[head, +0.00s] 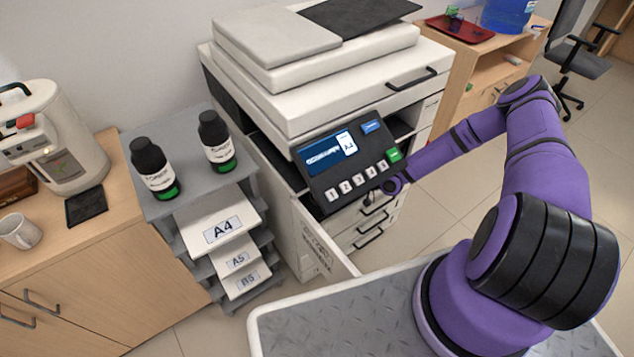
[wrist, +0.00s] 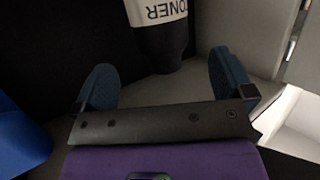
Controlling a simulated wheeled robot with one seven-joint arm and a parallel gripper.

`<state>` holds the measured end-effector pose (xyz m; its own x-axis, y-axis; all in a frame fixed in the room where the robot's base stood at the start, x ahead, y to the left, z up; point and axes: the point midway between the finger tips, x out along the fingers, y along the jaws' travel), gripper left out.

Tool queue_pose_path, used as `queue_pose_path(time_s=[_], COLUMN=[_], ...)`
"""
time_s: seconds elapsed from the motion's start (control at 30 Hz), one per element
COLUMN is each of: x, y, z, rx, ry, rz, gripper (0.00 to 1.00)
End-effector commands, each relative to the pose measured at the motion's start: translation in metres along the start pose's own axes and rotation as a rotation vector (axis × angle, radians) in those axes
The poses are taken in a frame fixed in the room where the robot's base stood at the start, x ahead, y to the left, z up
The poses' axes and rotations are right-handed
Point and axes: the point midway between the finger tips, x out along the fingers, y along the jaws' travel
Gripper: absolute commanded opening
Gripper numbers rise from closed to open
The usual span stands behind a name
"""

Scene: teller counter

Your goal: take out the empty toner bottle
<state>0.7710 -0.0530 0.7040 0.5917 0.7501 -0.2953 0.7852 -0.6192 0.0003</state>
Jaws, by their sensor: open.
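In the wrist view a black toner bottle (wrist: 160,45) with a white label reading TONER, upside down in the picture, stands in a dark recess. My gripper (wrist: 165,80) is open, its two blue fingers spread to either side of the bottle's lower end. The bottle lies beyond the gap between them; I cannot tell if anything touches. In the head view the copier (head: 320,100) hides my gripper and this bottle. A white door (head: 328,240) stands open at the copier's front.
Two other toner bottles with green bands, a left one (head: 154,170) and a right one (head: 217,142), stand on the grey paper rack (head: 185,195). The control panel (head: 345,160) juts out close to my arm. An unidentified blue part (wrist: 22,140) is at the wrist view's left.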

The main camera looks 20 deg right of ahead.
Motion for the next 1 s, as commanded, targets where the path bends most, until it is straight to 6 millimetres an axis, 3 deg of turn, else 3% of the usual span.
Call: queue_pose_path(time_s=[0.37, 0.6, 0.87, 1.0], x=[0.033, 0.065, 0.07, 0.07], y=[-0.001, -0.002, -0.001, -0.001], z=[-0.002, -0.003, -0.003, -0.003], rx=[0.002, 0.001, 0.0, 0.0], ry=[0.001, 0.001, 0.0, 0.0], rz=[0.0, 0.0, 0.001, 0.001], gripper=[0.99, 0.99, 0.99, 0.72])
